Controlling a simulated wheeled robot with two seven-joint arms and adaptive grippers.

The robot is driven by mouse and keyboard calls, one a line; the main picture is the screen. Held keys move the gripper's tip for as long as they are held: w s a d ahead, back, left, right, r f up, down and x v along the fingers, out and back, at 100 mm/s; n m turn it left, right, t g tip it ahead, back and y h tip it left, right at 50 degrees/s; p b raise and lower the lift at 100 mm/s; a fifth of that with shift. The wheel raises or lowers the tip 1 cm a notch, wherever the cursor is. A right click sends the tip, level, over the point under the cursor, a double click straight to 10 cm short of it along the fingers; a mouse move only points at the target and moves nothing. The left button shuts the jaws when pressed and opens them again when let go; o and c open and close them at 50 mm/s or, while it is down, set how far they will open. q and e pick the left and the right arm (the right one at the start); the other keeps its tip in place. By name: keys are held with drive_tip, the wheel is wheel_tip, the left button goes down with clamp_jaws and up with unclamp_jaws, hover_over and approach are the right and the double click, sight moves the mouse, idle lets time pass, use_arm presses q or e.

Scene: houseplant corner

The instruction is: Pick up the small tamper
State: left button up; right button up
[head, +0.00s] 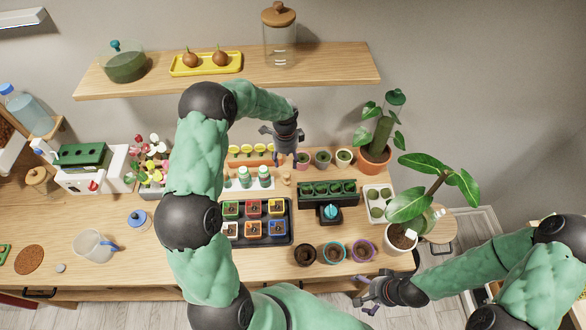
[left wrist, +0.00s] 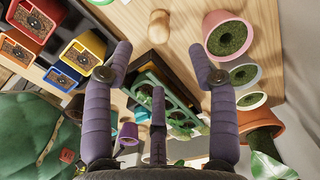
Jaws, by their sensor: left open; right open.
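The small tamper (head: 286,179) looks like a small pale wooden knob standing on the table, between the white bottle rack and the dark green planter tray. In the left wrist view the wooden piece (left wrist: 159,25) lies beyond my fingertips, near the middle of the gap between them. My left gripper (head: 285,154) is open and empty above the back of the table, apart from the tamper; its two spread fingers (left wrist: 160,62) frame the near side in the wrist view. My right gripper (head: 366,297) is open and empty by the table's front edge, below the cups.
Small pots (head: 323,158) stand just right of my left gripper. The planter tray (head: 328,193) is right of the tamper, the white rack (head: 245,184) left. A dark tray (head: 288,234) of coloured pots lies in front. A shelf (head: 230,72) hangs above.

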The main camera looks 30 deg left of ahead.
sight(287, 174)
use_arm(q)
drive_tip(key=shift+s+f, duration=0.15)
drive_tip(key=shift+f, duration=5.25)
drive_tip(key=shift+d, duration=0.1)
drive_tip(key=c, duration=1.2)
